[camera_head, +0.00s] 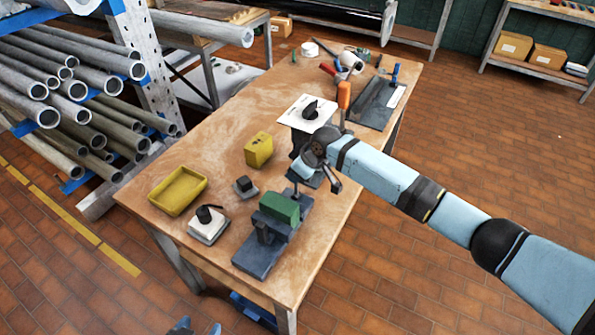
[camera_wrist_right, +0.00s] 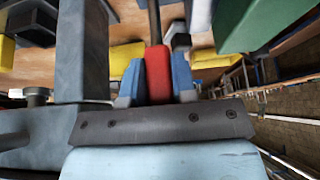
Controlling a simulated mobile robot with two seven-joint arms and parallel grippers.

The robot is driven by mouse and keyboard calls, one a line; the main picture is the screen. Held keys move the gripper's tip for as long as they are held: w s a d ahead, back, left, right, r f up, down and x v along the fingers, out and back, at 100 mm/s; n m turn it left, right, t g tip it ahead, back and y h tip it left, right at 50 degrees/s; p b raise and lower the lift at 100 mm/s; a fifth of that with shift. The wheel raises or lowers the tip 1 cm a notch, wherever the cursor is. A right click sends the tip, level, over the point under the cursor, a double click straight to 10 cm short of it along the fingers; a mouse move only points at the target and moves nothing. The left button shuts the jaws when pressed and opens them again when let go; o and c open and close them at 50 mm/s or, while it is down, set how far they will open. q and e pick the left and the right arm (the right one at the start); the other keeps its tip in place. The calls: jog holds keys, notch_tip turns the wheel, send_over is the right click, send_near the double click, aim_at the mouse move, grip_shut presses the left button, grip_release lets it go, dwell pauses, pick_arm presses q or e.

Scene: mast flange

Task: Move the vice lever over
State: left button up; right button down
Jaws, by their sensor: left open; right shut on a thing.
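The vice (camera_head: 262,262) stands on the wooden bench near its front right edge, a green block (camera_head: 280,207) at its top. My right gripper (camera_head: 302,178) is at the far end of the vice, just beyond the green block. In the right wrist view its blue fingers are shut on the red grip of the vice lever (camera_wrist_right: 158,72), whose dark rod runs up out of the picture. In the head view the arm and gripper hide most of the lever.
A yellow tray (camera_head: 178,208), a white-based block with a black knob (camera_head: 208,226), a small dark block (camera_head: 245,187) and a yellow block (camera_head: 258,151) lie left of the vice. Tools lie at the far end. A pipe rack (camera_head: 75,90) stands at left.

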jog(key=c, duration=0.9)
grip_release()
jog(key=shift+w+a, duration=0.1)
jog(key=shift+a, duration=0.05)
jog(key=b+v, duration=0.1)
jog(key=v, duration=1.3)
jog(key=shift+f+b, duration=0.1)
jog(key=shift+b, duration=0.2)
jog(key=shift+f, duration=0.1)
jog(key=s+a+f+m+t+y, duration=0.2)
jog(key=s+f+m+t, duration=0.15)
jog(key=s+f, duration=0.9)
jog(key=s+d+f+m+t+h, duration=0.1)
jog(key=s+d+f, duration=0.2)
jog(key=s, duration=0.3)
jog(key=s+d+f+m+t+h, duration=0.1)
jog(key=s+d+f+m+t, duration=0.1)
jog(key=s+d+f, duration=0.2)
jog(key=s+d+f+m+t+h, duration=0.1)
jog(key=s+d+f, duration=0.3)
jog(key=s, duration=0.6)
jog(key=shift+d+m+h+p, duration=0.3)
jog(key=shift+m+p, duration=0.05)
jog(key=shift+p, duration=0.05)
